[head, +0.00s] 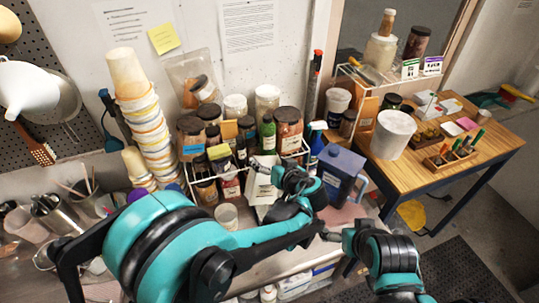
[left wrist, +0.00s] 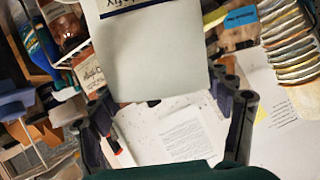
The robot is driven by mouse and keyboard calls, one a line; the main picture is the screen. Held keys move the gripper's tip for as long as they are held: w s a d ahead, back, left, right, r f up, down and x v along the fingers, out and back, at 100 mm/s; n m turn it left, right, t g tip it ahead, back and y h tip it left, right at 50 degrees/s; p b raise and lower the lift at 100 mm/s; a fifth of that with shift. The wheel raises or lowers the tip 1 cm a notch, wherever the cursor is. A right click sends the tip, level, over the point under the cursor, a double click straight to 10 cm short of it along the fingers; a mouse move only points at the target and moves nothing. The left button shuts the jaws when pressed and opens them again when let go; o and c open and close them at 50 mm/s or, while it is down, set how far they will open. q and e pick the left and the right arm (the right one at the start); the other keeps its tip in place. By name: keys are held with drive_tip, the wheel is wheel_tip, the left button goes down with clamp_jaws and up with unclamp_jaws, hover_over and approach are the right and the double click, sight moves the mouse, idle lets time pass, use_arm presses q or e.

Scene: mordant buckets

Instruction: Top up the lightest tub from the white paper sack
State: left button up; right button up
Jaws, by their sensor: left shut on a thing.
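The white paper sack (head: 262,188) stands upright at the front of the wire rack, partly hidden by my left gripper (head: 276,175). In the left wrist view the sack (left wrist: 155,60) shows a pale face with a dark blue line and lettering, between the fingers of my left gripper (left wrist: 165,120), which is shut on it. A white tub (head: 393,136) stands on the wooden table at right. Which tub is lightest cannot be seen. My right arm shows at lower right; its gripper's state is unclear.
A blue jug (head: 340,172) stands close right of my left gripper. Lidded jars (head: 289,130) crowd the rack behind the sack. A cup (head: 227,216) stands in front, and a tall stack of cups (head: 150,125) at left. A small rack (head: 452,157) sits on the wooden table (head: 485,138).

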use_arm(q)
drive_tip(key=shift+w+d+f+m+g+y, duration=0.15)
drive_tip(key=shift+f+m+g+y, duration=0.15)
drive_tip(key=shift+f+m+g, duration=0.2)
drive_tip(key=shift+w+d+f+m+g+y, duration=0.15)
drive_tip(key=shift+f+m+g+y, duration=0.2)
drive_tip(key=shift+m+g, duration=0.2)
drive_tip(key=f+b, duration=0.1)
drive_tip(key=f+m+g+b, duration=0.1)
drive_tip(key=w+f+m+g+y+b, duration=0.1)
drive_tip(key=shift+d+f, duration=0.25)
drive_tip(key=shift+f, duration=0.1)
drive_tip(key=shift+w+d+f+m+g+y+b, duration=0.15)
drive_tip(key=shift+w+f+m+g+y+b, duration=0.1)
drive_tip(key=shift+f+m+g+y+b, duration=0.35)
drive_tip(key=shift+f+g, duration=0.1)
drive_tip(key=shift+g, duration=0.15)
use_arm(e)
wheel_tip(320, 180, down, 4)
drive_tip(key=shift+w+r, duration=0.1)
drive_tip(key=shift+r, duration=0.05)
use_arm(q)
drive_tip(key=shift+w+d+f+b, duration=0.15)
drive_tip(key=shift+f+b, duration=0.25)
drive_tip(key=shift+b, duration=0.2)
use_arm(e)
drive_tip(key=shift+f, duration=0.45)
